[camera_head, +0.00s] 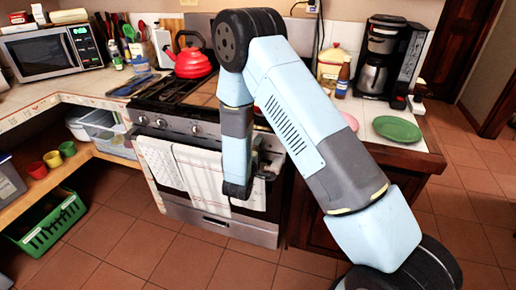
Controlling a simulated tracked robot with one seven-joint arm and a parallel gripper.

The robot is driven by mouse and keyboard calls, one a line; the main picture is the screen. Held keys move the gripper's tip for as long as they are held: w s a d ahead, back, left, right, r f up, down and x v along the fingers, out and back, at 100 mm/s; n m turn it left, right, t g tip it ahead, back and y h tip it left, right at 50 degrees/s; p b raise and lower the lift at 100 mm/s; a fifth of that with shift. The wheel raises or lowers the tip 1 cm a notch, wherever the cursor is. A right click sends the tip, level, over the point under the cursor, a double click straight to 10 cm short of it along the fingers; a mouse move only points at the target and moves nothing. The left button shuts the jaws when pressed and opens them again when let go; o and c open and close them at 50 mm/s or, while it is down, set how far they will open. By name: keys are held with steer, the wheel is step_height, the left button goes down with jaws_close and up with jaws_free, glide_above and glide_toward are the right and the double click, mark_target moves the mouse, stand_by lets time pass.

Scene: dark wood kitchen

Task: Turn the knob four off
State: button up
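The stove (180,208) has a front panel with a row of round knobs. A far-left knob (143,120), a second knob (160,123) and a third knob (195,130) show left of my arm. The panel's right part is hidden behind my arm, so I cannot make out knob four or its setting. My arm bends down in front of the stove. My gripper (267,168) is partly hidden beside the lower arm, close to the right end of the stove front. Its fingers are too small and dark to tell whether they are open or touching anything.
Towels (205,175) hang on the oven handle. A red kettle (193,62) stands on the stove top. The right counter holds a coffee maker (383,55) and a green plate (397,129). A green basket (48,222) is at lower left. The tiled floor before the stove is clear.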

steer(key=shift+o, duration=0.6)
steer(key=shift+r, duration=0.1)
steer(key=shift+s+a, duration=0.1)
steer(key=shift+a, duration=0.05)
steer(key=v, duration=1.3)
steer(key=shift+s, duration=0.25)
